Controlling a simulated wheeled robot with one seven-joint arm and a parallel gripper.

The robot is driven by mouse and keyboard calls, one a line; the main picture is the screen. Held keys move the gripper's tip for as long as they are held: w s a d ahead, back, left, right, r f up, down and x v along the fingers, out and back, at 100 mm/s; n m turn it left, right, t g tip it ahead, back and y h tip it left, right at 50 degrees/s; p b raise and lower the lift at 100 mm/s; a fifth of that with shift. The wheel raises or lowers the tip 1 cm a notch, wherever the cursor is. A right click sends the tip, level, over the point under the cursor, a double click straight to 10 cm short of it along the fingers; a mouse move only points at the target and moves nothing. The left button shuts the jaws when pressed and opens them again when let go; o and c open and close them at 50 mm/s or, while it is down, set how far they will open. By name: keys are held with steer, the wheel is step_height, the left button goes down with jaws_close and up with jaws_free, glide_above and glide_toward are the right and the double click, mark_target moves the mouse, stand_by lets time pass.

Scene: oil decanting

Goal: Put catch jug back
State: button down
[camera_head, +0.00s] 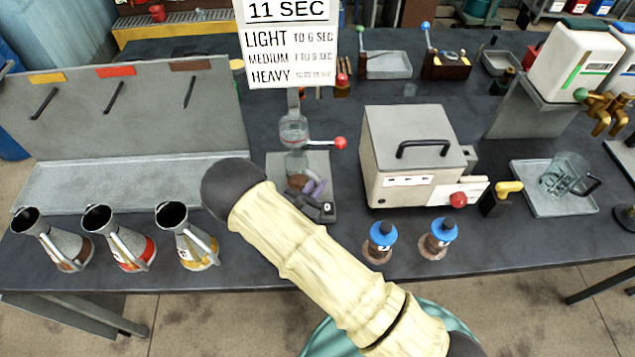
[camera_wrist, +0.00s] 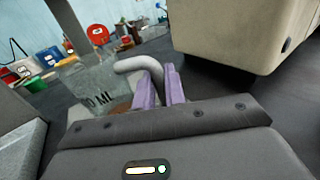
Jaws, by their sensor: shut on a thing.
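The catch jug (camera_wrist: 92,82) is clear, with dark volume marking, and holds some brown liquid low down in the wrist view. My gripper (camera_wrist: 160,84) has its purple fingers shut on the jug's handle (camera_wrist: 135,65). In the head view my gripper (camera_head: 314,188) is at the jug (camera_head: 297,178), which shows its brown liquid over the grey stand base (camera_head: 318,160), below a glass bulb (camera_head: 293,130) with a red-knobbed lever. My arm partly covers this spot, and I cannot tell whether the jug touches the base.
A sign (camera_head: 288,45) stands above the bulb. A beige box (camera_head: 412,155) is right of the jug. Two blue-topped bottles (camera_head: 382,240) are in front. Three metal pouring cans (camera_head: 120,240) stand left. Another clear jug (camera_head: 562,175) is on a tray (camera_head: 535,203) at right.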

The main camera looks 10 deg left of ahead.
steer(key=shift+f, duration=0.2)
steer(key=c, duration=1.5)
jaws_free()
steer(key=shift+r, duration=0.1)
steer(key=shift+r, duration=0.15)
steer(key=shift+s+a, duration=0.1)
steer(key=shift+s, duration=0.1)
steer(key=b+v, duration=0.4)
steer(key=v, duration=0.6)
steer(key=shift+s+a, duration=0.1)
steer(key=shift+s, duration=0.1)
steer(key=shift+s+a+b, duration=0.15)
steer(key=shift+s+b, duration=0.15)
steer(key=shift+s, duration=0.2)
